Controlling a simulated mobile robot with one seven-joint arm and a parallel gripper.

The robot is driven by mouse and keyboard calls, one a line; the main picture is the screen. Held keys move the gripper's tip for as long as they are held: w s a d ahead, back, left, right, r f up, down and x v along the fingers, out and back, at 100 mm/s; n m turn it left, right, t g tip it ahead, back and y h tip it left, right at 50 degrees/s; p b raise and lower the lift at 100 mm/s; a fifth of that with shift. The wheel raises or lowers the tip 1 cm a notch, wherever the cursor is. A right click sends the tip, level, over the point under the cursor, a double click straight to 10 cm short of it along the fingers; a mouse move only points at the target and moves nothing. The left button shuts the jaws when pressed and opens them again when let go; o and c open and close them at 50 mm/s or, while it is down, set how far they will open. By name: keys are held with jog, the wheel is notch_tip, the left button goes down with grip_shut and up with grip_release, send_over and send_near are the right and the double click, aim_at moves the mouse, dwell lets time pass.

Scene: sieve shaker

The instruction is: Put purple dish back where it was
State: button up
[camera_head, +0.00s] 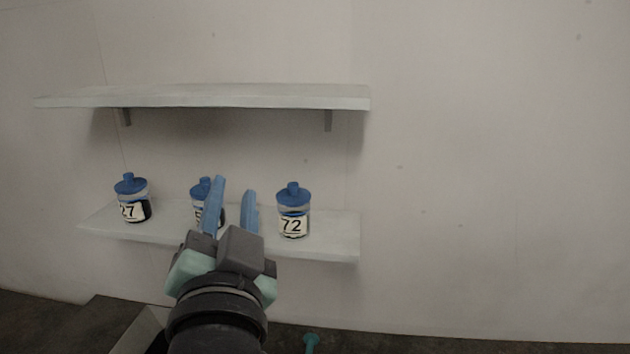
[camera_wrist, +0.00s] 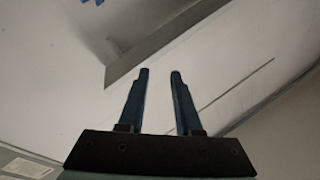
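No purple dish shows in either view. My gripper (camera_head: 233,185) is in front of the lower shelf in the head view, with its two blue fingers apart. In the wrist view my gripper (camera_wrist: 160,72) also shows open, with nothing between the fingers. Part of a jar behind the left finger is hidden by it.
The lower shelf (camera_head: 335,245) holds three blue-lidded jars: one marked 27 (camera_head: 133,200), a partly hidden one (camera_head: 200,190), and one marked 72 (camera_head: 293,212). The upper shelf (camera_head: 210,97) looks empty. A teal object (camera_head: 311,342) shows at the bottom edge. The wall at right is bare.

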jog(key=s+d+r+n+t+h, duration=0.2)
jog(key=s+d+r+t, duration=0.2)
jog(key=r, duration=0.5)
jog(key=s+d+r+n+t+h, duration=0.2)
jog(key=s+d+r+t, duration=0.1)
jog(key=s+d+r, duration=0.4)
notch_tip(320, 180, up, 3)
jog(key=shift+r+n+t, duration=0.2)
jog(key=shift+n+t, duration=0.1)
jog(key=shift+t, duration=0.1)
